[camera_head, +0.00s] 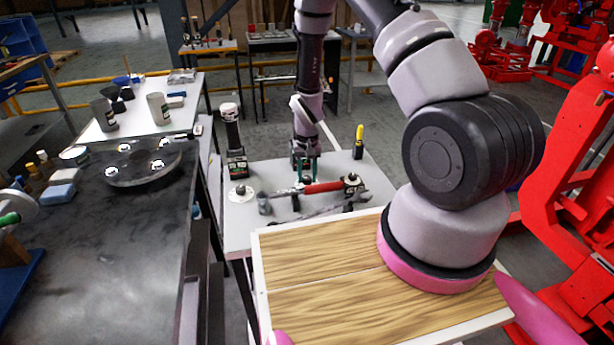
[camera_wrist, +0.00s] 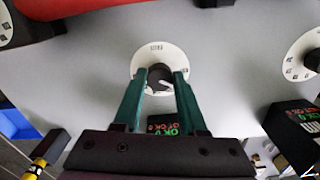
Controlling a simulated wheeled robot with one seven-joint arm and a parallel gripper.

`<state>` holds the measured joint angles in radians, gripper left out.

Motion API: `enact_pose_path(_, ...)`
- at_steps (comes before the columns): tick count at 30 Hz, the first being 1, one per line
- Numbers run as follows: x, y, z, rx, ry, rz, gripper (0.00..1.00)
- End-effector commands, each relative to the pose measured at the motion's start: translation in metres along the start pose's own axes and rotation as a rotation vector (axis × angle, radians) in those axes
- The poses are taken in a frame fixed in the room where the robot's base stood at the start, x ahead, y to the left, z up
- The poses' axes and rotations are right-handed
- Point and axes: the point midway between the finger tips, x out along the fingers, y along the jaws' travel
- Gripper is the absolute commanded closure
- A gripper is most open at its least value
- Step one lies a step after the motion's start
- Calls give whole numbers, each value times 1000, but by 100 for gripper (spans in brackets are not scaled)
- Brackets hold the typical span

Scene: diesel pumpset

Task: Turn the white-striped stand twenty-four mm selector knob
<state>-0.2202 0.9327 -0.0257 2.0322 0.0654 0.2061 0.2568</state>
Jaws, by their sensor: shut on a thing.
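The selector knob (camera_wrist: 160,78) is small, round and black with a short white stripe. It sits on a white round dial (camera_wrist: 151,55) with small printed marks on the grey surface. My gripper (camera_wrist: 164,75) has two green fingers, one on each side of the knob, and is shut on it. In the head view my gripper (camera_head: 305,168) points down at the grey table (camera_head: 236,238) behind the red-handled tool. The knob cannot be made out in the head view.
A second white dial (camera_wrist: 300,52) lies at the right edge of the wrist view. A black box with coloured lettering (camera_wrist: 292,122) stands near it. In the head view, a red-handled tool (camera_head: 322,188) lies close to my gripper, and a dark upright device (camera_head: 233,140) stands left.

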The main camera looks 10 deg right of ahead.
Motion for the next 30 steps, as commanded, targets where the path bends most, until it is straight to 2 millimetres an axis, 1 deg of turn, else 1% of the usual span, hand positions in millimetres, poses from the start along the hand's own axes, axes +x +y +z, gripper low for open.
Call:
enact_pose_path(6,-1,0,-1,-189,1,-1,100)
enact_pose_path(15,-1,1,-1,-381,2,0,100)
enact_pose_path(21,-1,1,-1,-452,2,0,100)
enact_pose_path(30,-1,1,-1,-482,2,0,100)
